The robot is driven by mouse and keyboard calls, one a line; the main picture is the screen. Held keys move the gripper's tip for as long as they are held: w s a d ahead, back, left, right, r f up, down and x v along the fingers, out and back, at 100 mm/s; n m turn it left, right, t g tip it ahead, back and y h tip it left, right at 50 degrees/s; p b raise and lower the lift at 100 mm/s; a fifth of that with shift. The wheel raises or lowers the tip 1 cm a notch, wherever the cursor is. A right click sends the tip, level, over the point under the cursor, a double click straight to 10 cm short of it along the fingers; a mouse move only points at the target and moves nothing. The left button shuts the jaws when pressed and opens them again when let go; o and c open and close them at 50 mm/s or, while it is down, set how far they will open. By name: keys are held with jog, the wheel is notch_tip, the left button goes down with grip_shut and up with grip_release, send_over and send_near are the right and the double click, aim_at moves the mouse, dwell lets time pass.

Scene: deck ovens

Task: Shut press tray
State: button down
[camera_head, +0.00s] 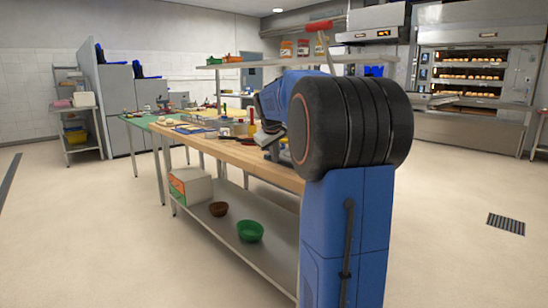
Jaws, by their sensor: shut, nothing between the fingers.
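My blue arm with its large black joint fills the right centre and covers much of the wooden workbench (238,152). My gripper cannot be made out; the far end of my arm is behind its nearer parts. A red-handled lever (320,26) rises above my arm and probably belongs to the press. The press body is mostly hidden behind my arm. Its tray cannot be told apart, so I cannot see whether it is open or shut.
A green bowl (250,231) and a brown bowl (218,209) sit on the bench's lower shelf (225,225). A deck oven (476,75) with several bread rows stands at the back right. A floor grate (506,224) lies right. The floor left and right is clear.

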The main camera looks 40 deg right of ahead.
aim_at(285, 158)
jog(key=d, duration=0.9)
jog(key=shift+w, duration=0.1)
jog(key=shift+a, duration=0.1)
jog(key=shift+a, duration=0.3)
jog(key=a, duration=0.1)
jog(key=a+r, duration=0.2)
jog(key=a, duration=0.1)
jog(key=shift+s, duration=0.3)
jog(key=v, duration=0.8)
jog(key=shift+r, duration=0.35)
jog(key=shift+s, duration=0.1)
